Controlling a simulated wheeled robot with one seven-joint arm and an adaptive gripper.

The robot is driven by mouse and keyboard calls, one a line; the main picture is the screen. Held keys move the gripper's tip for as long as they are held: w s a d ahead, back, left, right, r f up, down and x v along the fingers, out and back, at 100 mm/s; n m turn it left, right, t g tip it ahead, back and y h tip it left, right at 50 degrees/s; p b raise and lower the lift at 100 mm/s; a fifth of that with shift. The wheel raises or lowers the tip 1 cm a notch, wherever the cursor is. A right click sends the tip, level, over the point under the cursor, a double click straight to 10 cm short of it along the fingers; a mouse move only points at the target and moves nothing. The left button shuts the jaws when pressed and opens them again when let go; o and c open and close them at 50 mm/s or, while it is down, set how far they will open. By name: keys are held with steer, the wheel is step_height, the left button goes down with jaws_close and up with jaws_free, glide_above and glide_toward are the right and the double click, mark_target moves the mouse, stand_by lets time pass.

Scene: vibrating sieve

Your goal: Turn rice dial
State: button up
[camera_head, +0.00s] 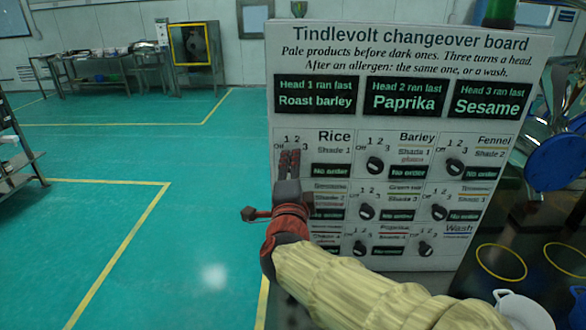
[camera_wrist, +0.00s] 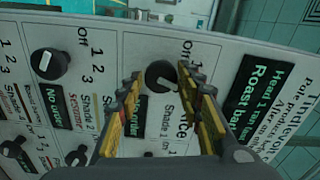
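The changeover board (camera_head: 400,61) stands upright in front of me. Its rice section is at the upper left, marked "Rice", "Shade 1" and "No order". My gripper (camera_head: 289,153) is in front of that section and hides the rice dial in the head view. In the wrist view the black rice dial (camera_wrist: 160,76) shows between the two fingertips of my gripper (camera_wrist: 160,72). The fingers are apart, one on each side of the dial, with visible gaps. I cannot tell whether either finger touches it or where the dial points.
Other dials sit close by, including the barley dial (camera_head: 375,165), the fennel dial (camera_head: 455,166) and one below the rice section (camera_wrist: 50,63). Open green floor (camera_head: 110,215) lies to the left.

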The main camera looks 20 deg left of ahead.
steer(key=shift+o, duration=1.2)
steer(key=shift+s, duration=0.15)
steer(key=v, duration=1.1)
steer(key=shift+s+d, duration=0.2)
steer(key=shift+s, duration=0.15)
